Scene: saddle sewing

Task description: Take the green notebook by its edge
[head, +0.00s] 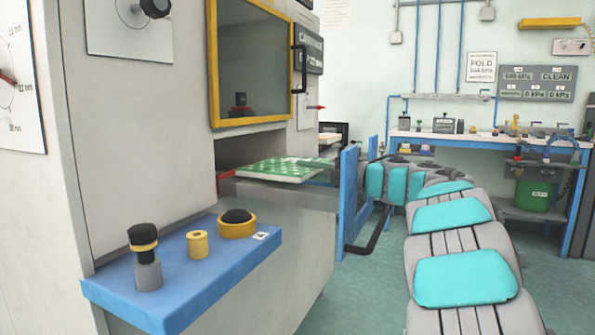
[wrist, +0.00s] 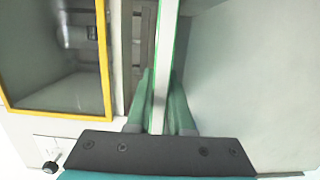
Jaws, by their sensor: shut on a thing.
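The green notebook (head: 280,170) is flat, with a green patterned cover and pale page edges. It sticks out of the opening in the machine, at or just above a grey ledge; I cannot tell if it touches. In the wrist view it shows edge-on as a thin white and green strip (wrist: 164,55). The notebook's far part is partly hidden in the opening.
The machine has a yellow-framed window (head: 252,62) above the opening; the window also shows in the wrist view (wrist: 55,60). A blue shelf (head: 190,285) with knobs juts out in front. A blue upright guard (head: 348,190) stands right of the ledge. A workbench (head: 480,140) is behind.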

